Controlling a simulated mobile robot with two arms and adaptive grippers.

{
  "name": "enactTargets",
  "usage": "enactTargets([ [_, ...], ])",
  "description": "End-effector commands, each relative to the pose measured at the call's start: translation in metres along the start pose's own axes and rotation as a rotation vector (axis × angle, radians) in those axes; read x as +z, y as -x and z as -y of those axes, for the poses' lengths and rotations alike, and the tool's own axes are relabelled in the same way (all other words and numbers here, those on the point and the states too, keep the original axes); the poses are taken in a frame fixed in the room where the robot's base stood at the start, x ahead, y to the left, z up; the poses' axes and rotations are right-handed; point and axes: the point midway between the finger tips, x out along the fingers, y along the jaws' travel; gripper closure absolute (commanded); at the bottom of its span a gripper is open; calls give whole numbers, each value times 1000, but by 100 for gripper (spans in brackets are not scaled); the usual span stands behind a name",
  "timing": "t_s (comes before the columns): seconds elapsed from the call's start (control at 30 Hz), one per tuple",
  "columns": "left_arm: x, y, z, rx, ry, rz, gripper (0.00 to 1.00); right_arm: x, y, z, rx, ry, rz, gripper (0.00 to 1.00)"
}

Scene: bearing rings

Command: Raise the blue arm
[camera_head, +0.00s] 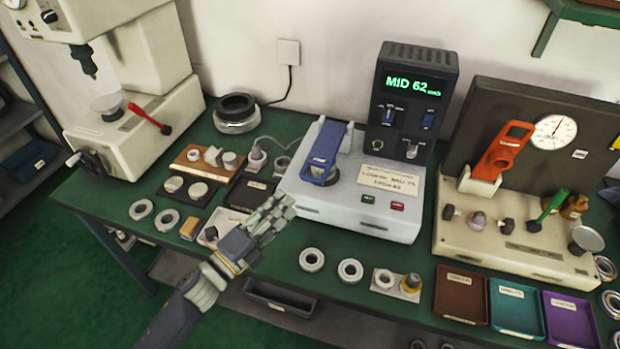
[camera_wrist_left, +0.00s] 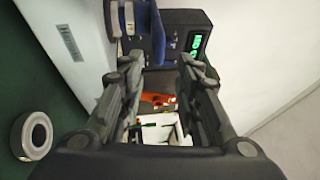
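The blue arm (camera_head: 325,148) is a flat blue lever with a white label on the white tester with the green display. It tilts down toward the front left over the tester's top. My left gripper (camera_head: 277,212) is in front and to the left of the tester, apart from the blue arm. In the left wrist view its two fingers (camera_wrist_left: 160,90) are spread with nothing held between them. The blue arm shows at the top of that view (camera_wrist_left: 143,22), beyond the fingers. My right gripper is in neither view.
The white tester base (camera_head: 350,210) stands mid-table. A machine with a red lever (camera_head: 501,150) stands to the right. Bearing rings (camera_head: 311,259) lie along the front edge. Brown, teal (camera_head: 517,307) and purple trays lie at front right. A press (camera_head: 130,90) stands at left.

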Motion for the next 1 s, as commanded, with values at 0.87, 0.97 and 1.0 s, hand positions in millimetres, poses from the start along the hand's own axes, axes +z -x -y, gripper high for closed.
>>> enactTargets([
  [0.87, 0, -103, 0, 0, 4, 2, 69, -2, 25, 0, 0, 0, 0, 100],
  [0.97, 0, -103, 0, 1, 5, 2, 69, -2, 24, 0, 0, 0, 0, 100],
  [1.0, 0, -103, 0, 1, 5, 2, 69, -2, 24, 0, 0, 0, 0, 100],
])
